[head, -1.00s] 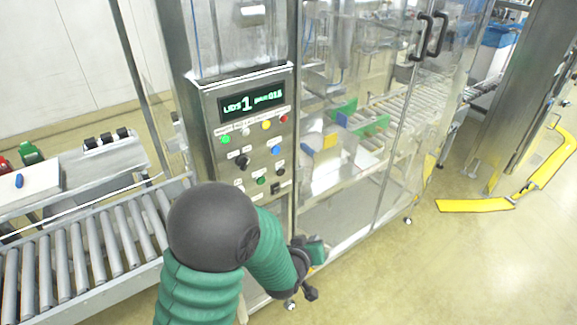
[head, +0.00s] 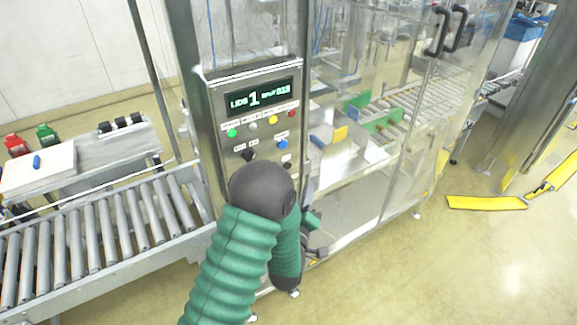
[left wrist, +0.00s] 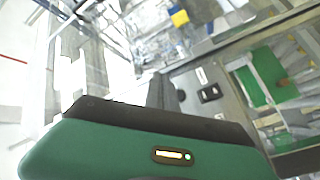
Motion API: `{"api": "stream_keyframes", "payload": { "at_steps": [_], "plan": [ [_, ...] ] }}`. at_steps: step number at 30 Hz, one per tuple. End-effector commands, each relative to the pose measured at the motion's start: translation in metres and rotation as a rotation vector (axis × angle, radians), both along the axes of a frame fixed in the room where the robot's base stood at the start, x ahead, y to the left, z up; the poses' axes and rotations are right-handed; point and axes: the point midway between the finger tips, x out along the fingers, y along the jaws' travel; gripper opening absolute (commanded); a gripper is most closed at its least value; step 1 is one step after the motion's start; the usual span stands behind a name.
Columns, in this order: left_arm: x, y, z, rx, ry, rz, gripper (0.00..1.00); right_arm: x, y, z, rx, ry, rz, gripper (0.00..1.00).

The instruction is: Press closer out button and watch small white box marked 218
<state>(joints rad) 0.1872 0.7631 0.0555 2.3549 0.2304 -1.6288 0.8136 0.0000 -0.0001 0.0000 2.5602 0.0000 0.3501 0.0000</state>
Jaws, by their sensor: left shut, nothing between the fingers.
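My arm hides the panel's lower part. My left gripper (head: 312,240) is shut and empty, below and right of the panel, apart from the buttons. I see no box marked 218. My right gripper is out of view.
A roller conveyor (head: 118,225) runs in from the left. Clear doors (head: 400,150) with black handles enclose rollers and green guides (head: 380,122). A white board with a blue item (head: 38,165) lies at far left. Yellow floor guards (head: 485,202) stand right; open floor lies in front.

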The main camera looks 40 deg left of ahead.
Motion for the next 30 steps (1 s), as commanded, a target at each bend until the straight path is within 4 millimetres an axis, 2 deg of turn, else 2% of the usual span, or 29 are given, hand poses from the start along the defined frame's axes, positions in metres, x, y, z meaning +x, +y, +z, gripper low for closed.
{"api": "stream_keyframes", "payload": {
  "at_steps": [9, 15, 30],
  "plan": [
    [0.017, 0.045, 0.002, 0.002, 0.000, 0.002, 0.00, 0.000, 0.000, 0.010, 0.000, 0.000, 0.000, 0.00],
    [0.025, 0.064, -0.001, 0.001, 0.000, 0.001, 0.00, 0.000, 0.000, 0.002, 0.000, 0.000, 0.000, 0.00],
    [0.028, 0.070, 0.000, 0.001, 0.002, 0.000, 0.00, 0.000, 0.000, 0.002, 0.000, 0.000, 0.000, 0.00]
  ]
}}
